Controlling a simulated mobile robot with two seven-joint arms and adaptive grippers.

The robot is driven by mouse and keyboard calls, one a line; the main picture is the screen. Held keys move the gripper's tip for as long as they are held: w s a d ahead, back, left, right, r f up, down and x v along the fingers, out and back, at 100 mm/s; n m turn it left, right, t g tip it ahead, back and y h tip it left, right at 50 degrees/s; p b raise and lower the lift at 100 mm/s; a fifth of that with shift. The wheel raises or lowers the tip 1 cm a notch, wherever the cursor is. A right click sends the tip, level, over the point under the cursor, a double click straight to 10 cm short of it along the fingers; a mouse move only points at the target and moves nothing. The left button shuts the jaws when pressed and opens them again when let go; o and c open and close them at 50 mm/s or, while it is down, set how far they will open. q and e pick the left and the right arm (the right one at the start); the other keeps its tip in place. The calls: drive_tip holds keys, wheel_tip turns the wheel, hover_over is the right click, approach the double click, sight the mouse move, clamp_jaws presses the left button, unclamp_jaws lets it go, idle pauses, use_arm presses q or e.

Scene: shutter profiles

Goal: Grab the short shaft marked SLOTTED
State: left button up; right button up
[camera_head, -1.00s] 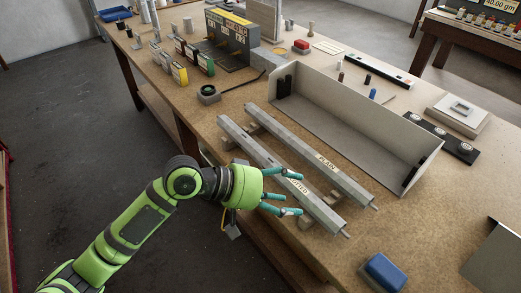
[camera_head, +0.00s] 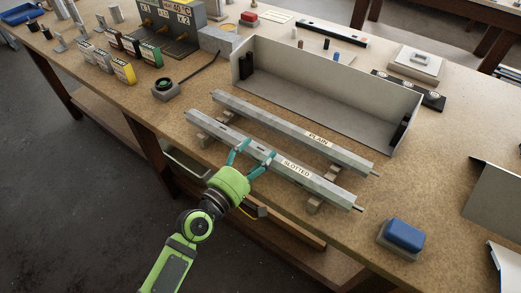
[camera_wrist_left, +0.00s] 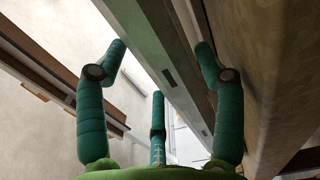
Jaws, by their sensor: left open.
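The shaft marked SLOTTED (camera_head: 320,184) is a long grey bar lying across wooden supports near the table's front edge. The similar shaft marked PLAIN (camera_head: 345,154) lies parallel behind it. My left gripper (camera_head: 253,152) reaches in from the front edge, left of the SLOTTED label, with its fingertips at that shaft. In the left wrist view my open gripper (camera_wrist_left: 160,60) has its teal fingers spread, and a long bar (camera_wrist_left: 176,62) runs between them. I cannot tell whether the fingers touch it. My right gripper is not in view.
A grey open tray (camera_head: 345,105) stands behind the shafts. A blue block on a stand (camera_head: 406,235) sits to the right. The table around the blue block is fairly clear.

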use_arm(q)
drive_tip(key=shift+x, duration=1.05)
drive_tip(key=shift+c, duration=0.4)
drive_tip(key=c, duration=1.2)
drive_tip(key=shift+r, duration=0.15)
